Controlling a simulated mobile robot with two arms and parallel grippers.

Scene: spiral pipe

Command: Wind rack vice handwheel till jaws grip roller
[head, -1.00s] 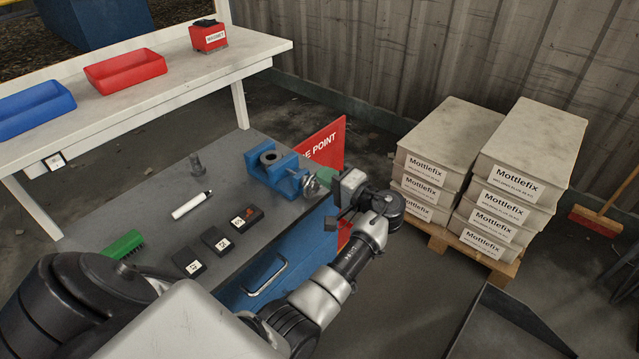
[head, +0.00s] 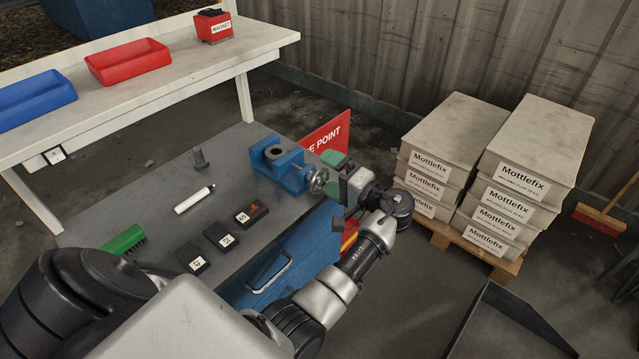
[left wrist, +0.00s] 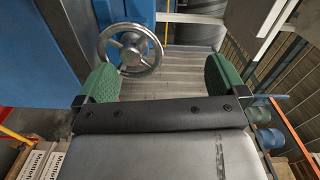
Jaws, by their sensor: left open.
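The blue rack vice (head: 288,168) stands at the far right corner of the grey bench top. A grey ring-shaped piece, perhaps the roller (head: 275,151), shows between its jaws; I cannot tell whether they touch it. The metal spoked handwheel (head: 319,181) faces right, towards my left gripper. My left gripper (head: 334,172) is open and empty, its green fingertips just off the wheel. In the left wrist view the handwheel (left wrist: 131,48) lies ahead, beside the left fingertip, off-centre from the open left gripper (left wrist: 158,78). My right gripper is not in view.
On the bench lie a white marker (head: 194,199), several black numbered blocks (head: 221,236) and a green brush (head: 123,243). A red sign (head: 328,137) stands behind the vice. Stacked Mottlefix boxes (head: 515,180) stand on a pallet at the right.

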